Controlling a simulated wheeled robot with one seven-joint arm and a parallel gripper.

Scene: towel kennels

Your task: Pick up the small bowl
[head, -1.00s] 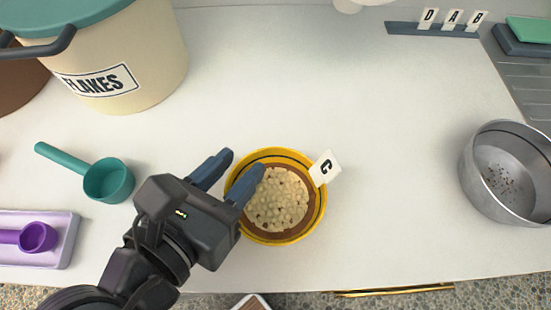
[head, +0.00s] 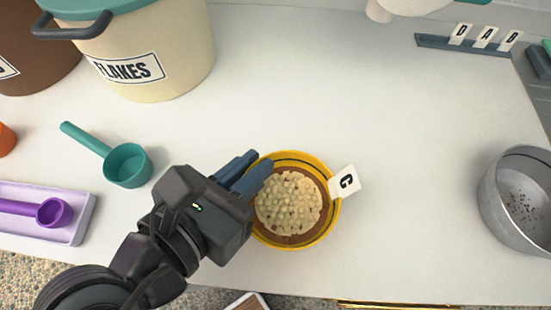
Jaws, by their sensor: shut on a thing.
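The small bowl (head: 333,217) is yellow with a dark line near its rim and a brown inside. It holds pale flakes (head: 288,203) and carries a white tag marked C (head: 345,181) on its right rim. My gripper (head: 254,172) is at the bowl's upper left rim, with its dark blue fingers close together and shut on the rim. The bowl looks level; I cannot tell whether it touches the counter. Part of its left side is hidden behind my gripper.
A FLAKES bin (head: 160,50) stands at the back left. A teal scoop (head: 126,165) and a lilac tray (head: 75,232) with a purple scoop (head: 52,213) lie left. A metal bowl (head: 520,200) is at right. A tag rack (head: 465,45) is at the back right. The middle counter is clear.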

